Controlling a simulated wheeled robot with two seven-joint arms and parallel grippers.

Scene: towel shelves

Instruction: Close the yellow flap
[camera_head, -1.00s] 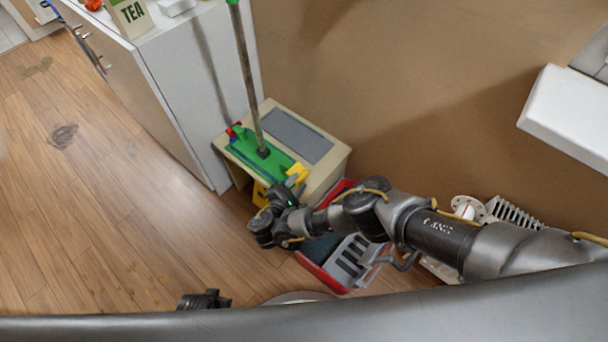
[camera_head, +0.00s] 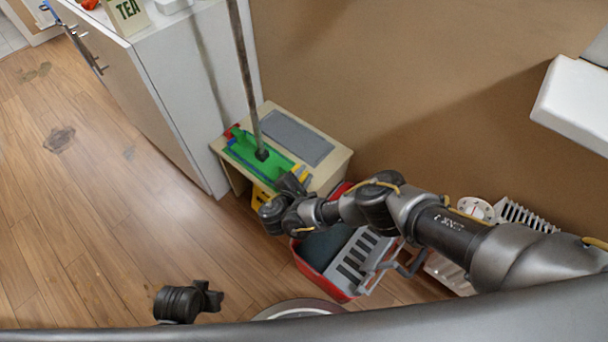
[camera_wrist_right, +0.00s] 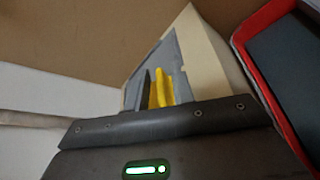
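A small upright yellow piece, which looks like the yellow flap (camera_head: 304,170), is at the right end of the green mop holder on the low beige stand. In the head view my right gripper (camera_head: 291,184) is right at it and partly covers it. In the right wrist view the yellow flap (camera_wrist_right: 164,90) stands just beside a dark finger of my right gripper (camera_wrist_right: 149,92). I cannot tell whether they touch or whether the fingers are apart. My left gripper (camera_head: 211,297) is low over the floor, away from the stand, its opening unclear.
The beige stand (camera_head: 333,161) has a grey panel on top. A pole (camera_head: 243,70) rises from the green holder (camera_head: 250,150). A red bucket (camera_head: 303,262) with a grey wringer (camera_head: 358,262) stands close below my right arm. A white cabinet (camera_head: 185,90) borders the stand; the left floor is clear.

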